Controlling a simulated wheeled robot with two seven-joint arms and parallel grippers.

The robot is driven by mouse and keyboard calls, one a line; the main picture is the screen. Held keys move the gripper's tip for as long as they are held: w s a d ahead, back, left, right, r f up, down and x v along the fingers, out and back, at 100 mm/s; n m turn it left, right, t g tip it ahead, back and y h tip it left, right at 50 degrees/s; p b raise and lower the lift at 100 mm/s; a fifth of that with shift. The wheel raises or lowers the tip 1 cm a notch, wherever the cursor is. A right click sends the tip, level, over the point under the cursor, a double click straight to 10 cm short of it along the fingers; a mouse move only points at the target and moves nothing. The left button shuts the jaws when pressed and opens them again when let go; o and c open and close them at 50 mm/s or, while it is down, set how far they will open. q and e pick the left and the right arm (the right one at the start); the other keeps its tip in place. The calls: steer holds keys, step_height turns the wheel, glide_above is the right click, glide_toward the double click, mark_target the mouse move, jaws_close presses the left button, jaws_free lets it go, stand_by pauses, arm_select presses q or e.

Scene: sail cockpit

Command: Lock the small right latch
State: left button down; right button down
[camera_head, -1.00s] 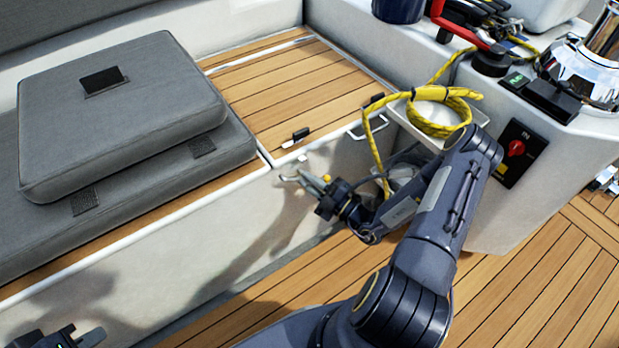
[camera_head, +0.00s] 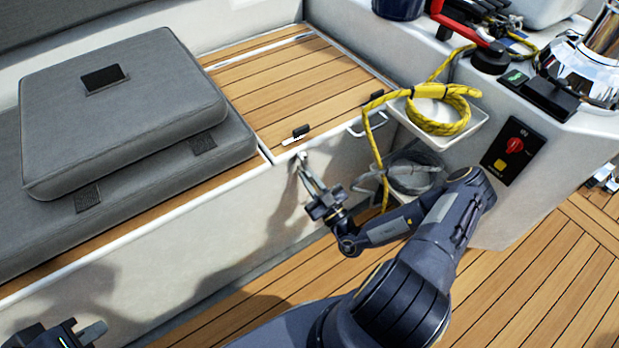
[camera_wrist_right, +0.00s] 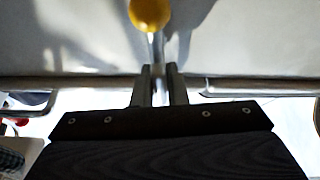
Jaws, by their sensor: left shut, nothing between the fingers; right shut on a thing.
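A small black latch (camera_head: 300,132) with a light metal strip sits at the front edge of the slatted wooden lid. A second small black latch (camera_head: 375,97) is further right on the same edge. My right gripper (camera_head: 302,160) is at the locker's pale front wall, just below the first latch. In the wrist view the right gripper (camera_wrist_right: 159,75) is shut on a thin metal rod (camera_wrist_right: 158,50). A rounded yellow thing (camera_wrist_right: 150,12) shows at the far end of this rod. I cannot tell how the rod joins the latch. My left gripper (camera_head: 92,332) is shut and empty at the lower left.
Grey cushions (camera_head: 120,105) lie on the bench left of the lid. Yellow rope (camera_head: 435,110) hangs over a white bin (camera_head: 450,140) at the right. The wooden floor (camera_head: 545,255) is clear at the right.

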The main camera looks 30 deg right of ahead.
steer(key=shift+m+h, duration=0.6)
steer(key=shift+m, duration=0.8)
steer(key=c, duration=1.5)
jaws_free()
steer(key=shift+s, duration=0.1)
steer(key=v, duration=0.7)
steer(key=shift+s+f+p, duration=0.2)
steer(key=shift+s+p, duration=0.1)
steer(key=shift+p, duration=0.05)
